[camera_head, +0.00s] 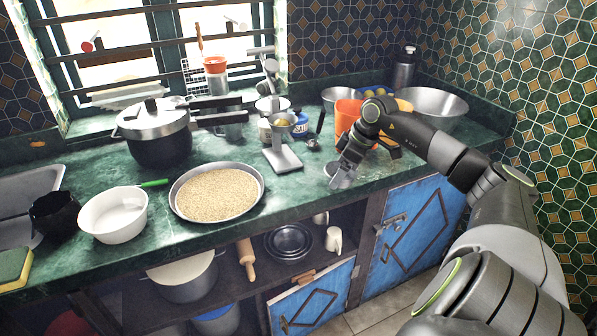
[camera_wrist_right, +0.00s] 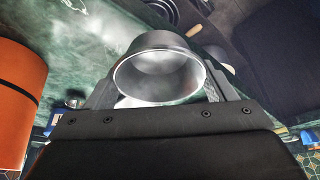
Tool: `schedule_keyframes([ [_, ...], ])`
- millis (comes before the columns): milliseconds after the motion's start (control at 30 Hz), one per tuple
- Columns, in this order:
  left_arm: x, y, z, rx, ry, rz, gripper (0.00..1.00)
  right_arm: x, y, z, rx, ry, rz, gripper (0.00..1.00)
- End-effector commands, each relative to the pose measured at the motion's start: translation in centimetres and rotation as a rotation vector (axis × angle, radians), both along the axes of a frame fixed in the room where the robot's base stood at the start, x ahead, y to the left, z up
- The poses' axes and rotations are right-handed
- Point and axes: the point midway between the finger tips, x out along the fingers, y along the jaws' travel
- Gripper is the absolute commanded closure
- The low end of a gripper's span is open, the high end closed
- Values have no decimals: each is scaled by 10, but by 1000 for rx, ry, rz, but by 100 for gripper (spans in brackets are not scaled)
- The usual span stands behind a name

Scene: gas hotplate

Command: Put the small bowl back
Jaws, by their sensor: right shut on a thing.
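The small bowl (camera_wrist_right: 158,77) is a round grey metal bowl. In the right wrist view it sits between my fingers with its open mouth toward the camera. In the head view the bowl (camera_head: 341,180) is at the front right of the green counter, partly hidden by my right gripper (camera_head: 346,167). My right gripper is shut on the bowl, coming down from above. I cannot tell whether the bowl touches the counter. My left gripper is not in view.
An orange container (camera_head: 346,116) stands just behind my right gripper. A grey scale (camera_head: 282,160) stands to its left, with a pan of grain (camera_head: 217,192) further left. A large metal bowl (camera_head: 440,104) is at the back right. The counter between scale and gripper is fairly clear.

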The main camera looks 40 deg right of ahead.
Motion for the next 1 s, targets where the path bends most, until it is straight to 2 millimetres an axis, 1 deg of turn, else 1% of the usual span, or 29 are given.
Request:
schedule_keyframes([
  [33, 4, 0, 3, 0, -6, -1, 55, 10, 6, 2, 7, -7, 1, 46],
  [200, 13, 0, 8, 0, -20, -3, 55, 39, 21, 2, 7, -5, 1, 46],
  [400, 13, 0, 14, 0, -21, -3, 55, 78, 42, 2, 7, -3, 1, 46],
  [500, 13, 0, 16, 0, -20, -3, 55, 92, 49, 1, 5, -2, 0, 46],
  [600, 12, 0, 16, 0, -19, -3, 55, 101, 53, 1, 3, -1, 0, 46],
  [733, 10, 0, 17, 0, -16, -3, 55, 104, 54, -3, 0, 2, -1, 46],
  [1000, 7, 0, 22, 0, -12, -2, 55, 103, 54, -35, 0, 3, -1, 46],
])
